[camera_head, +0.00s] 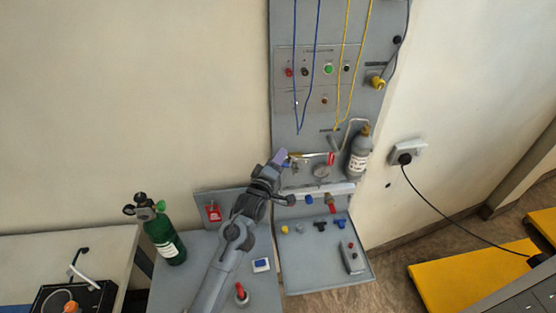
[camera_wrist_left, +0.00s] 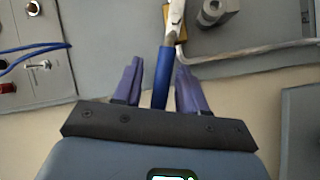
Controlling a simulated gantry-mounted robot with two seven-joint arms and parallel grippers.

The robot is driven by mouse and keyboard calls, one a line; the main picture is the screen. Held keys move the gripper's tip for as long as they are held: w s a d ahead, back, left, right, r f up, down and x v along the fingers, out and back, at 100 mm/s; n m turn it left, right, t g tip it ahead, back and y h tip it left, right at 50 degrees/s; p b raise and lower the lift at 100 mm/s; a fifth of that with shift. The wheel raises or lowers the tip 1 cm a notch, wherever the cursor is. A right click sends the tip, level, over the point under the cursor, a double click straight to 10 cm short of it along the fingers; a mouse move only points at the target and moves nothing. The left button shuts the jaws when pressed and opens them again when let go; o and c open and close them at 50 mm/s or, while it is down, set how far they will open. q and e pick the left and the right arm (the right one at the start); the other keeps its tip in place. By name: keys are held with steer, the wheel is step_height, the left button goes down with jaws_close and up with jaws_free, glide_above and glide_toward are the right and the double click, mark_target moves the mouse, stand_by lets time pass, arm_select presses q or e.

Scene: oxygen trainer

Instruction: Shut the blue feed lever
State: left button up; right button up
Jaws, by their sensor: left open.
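The blue feed lever (camera_wrist_left: 161,76) shows in the left wrist view as a blue handle on a metal shank. It lies between the two purple fingers of my left gripper (camera_wrist_left: 158,72). The fingers are open, with a gap visible on each side of the handle. In the head view my left gripper (camera_head: 281,157) is at the left edge of the grey panel (camera_head: 284,120) and mostly hides the blue handle. My right gripper is not in view.
A red handle (camera_head: 331,158) and a grey bottle (camera_head: 360,150) are to the right on the panel. Blue cords (camera_head: 299,120) and yellow cords (camera_head: 340,110) hang above. A green cylinder (camera_head: 166,236) stands on the left. Small fittings lie on the shelf below.

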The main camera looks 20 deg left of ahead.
arm_select(q)
steer(key=shift+w, duration=0.1)
jaws_close()
stand_by(0.3)
